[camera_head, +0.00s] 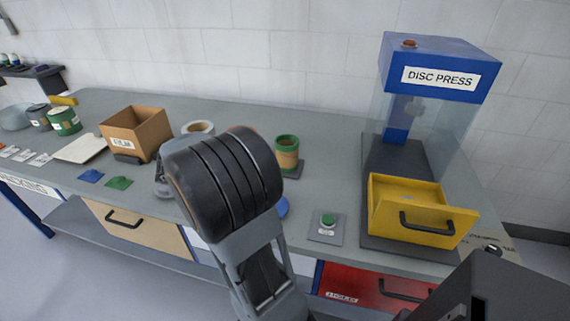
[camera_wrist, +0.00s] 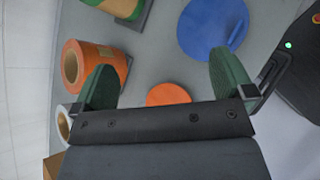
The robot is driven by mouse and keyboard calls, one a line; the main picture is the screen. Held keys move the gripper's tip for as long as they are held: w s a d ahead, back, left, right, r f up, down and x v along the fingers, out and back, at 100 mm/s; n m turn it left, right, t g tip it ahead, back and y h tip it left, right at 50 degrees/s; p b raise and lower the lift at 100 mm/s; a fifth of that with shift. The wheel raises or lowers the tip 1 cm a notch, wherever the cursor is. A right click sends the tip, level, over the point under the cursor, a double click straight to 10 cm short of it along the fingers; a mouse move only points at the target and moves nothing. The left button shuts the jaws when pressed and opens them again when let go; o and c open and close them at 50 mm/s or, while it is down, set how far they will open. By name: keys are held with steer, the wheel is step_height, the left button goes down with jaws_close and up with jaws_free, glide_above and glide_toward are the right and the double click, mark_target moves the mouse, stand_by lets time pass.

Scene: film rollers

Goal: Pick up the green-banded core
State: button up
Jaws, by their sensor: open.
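The green-banded core (camera_head: 287,160) is a tan cardboard tube with green bands, upright on a dark pad right of my arm in the head view. In the wrist view only part of the green-banded core (camera_wrist: 122,8) shows, cut off by the top edge. My gripper (camera_wrist: 164,80) has its two green fingers spread wide, with nothing held between them. It is apart from the core, which lies beyond the left finger toward the top. My dark arm hides the gripper in the head view.
An orange-banded core (camera_wrist: 92,66) stands beside the left finger, with a white-rimmed core (camera_wrist: 62,122) below it. A blue disc (camera_wrist: 212,28) and an orange disc (camera_wrist: 168,95) lie flat. The disc press (camera_head: 440,75), its yellow drawer (camera_head: 420,190) open, stands right; a cardboard box (camera_head: 136,130) stands left.

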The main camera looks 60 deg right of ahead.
mark_target(277, 149)
steer(key=d+f+n+h+b, duration=0.1)
steer(key=d+f+n+h, duration=0.1)
steer(key=d, duration=0.4)
steer(key=w+d+f+n+g+h+b, duration=0.1)
steer(key=d+f+n+h, duration=0.1)
steer(key=d, duration=0.5)
steer(key=d+f+n+g+h+b, duration=0.1)
steer(key=d+n+h, duration=0.1)
steer(key=d, duration=0.5)
steer(key=shift+w+f+h, duration=0.3)
steer(key=shift+w+f, duration=0.1)
steer(key=shift+x, duration=3.2)
steer(key=shift+s+r, duration=0.1)
steer(key=shift+r, duration=0.1)
steer(key=shift+c, duration=0.3)
steer(key=c, duration=0.7)
steer(key=shift+o, duration=0.2)
